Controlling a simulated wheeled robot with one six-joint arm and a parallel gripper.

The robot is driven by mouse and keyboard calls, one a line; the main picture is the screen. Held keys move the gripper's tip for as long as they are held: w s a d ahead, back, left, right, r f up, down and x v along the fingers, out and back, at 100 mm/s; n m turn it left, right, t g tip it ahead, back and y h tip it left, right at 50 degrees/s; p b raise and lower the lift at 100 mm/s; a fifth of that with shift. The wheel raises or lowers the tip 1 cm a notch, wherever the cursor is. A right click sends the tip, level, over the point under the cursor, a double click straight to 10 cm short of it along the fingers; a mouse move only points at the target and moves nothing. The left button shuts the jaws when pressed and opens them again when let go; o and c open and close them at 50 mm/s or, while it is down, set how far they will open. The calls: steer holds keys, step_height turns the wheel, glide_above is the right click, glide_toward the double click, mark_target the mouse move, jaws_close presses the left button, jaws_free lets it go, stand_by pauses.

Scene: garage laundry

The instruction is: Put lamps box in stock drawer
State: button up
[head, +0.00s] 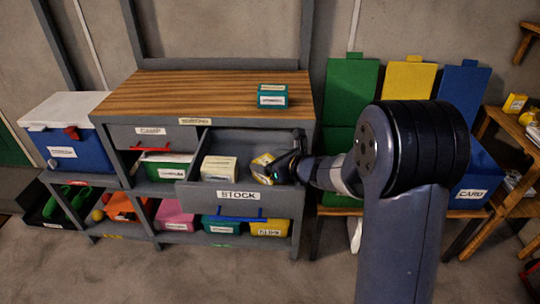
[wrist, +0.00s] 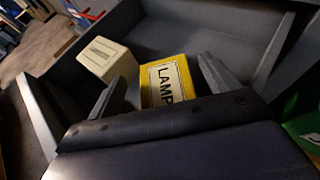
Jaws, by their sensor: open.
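The yellow lamps box (head: 262,165) with a white label is inside the open stock drawer (head: 238,196), right of the middle. In the wrist view the lamps box (wrist: 168,82) reads "LAMP" and lies between my fingers. My gripper (head: 277,172) reaches into the drawer from the right. In the wrist view my gripper (wrist: 165,85) is open, with one finger on each side of the box. Whether the box touches the drawer floor is hard to tell.
A cream box (head: 219,169) sits in the drawer left of the lamps box, and shows in the wrist view (wrist: 105,60). A teal box (head: 272,96) stands on the wooden bench top (head: 190,90). Labelled bins fill the shelf below. Free drawer floor shows behind the boxes.

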steer(key=v, duration=1.2)
steer(key=shift+w+r, duration=0.1)
steer(key=shift+r, duration=0.05)
stand_by(0.5)
